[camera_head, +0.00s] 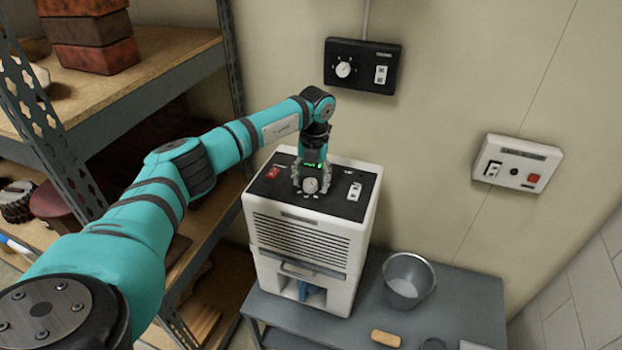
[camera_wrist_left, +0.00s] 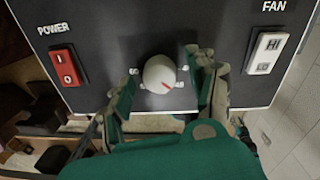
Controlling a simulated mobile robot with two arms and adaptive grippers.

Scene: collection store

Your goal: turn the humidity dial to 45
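The humidity dial (camera_head: 310,185) is a round white knob on the black top panel of a white dehumidifier (camera_head: 310,237). In the left wrist view the dial (camera_wrist_left: 159,74) has a red mark pointing to the lower right; the small numbers around it are too blurred to read surely. My left gripper (camera_head: 311,181) reaches down over the panel. Its fingers stand on either side of the dial, apart, with visible gaps to the knob in the left wrist view (camera_wrist_left: 164,88). My right gripper is not in view.
A red power switch (camera_wrist_left: 66,66) and a white fan switch (camera_wrist_left: 266,53) flank the dial. A black wall box (camera_head: 362,65) and a white wall box (camera_head: 517,163) hang behind. A metal bucket (camera_head: 408,280) stands on the grey table (camera_head: 460,310). Shelving (camera_head: 150,65) is at left.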

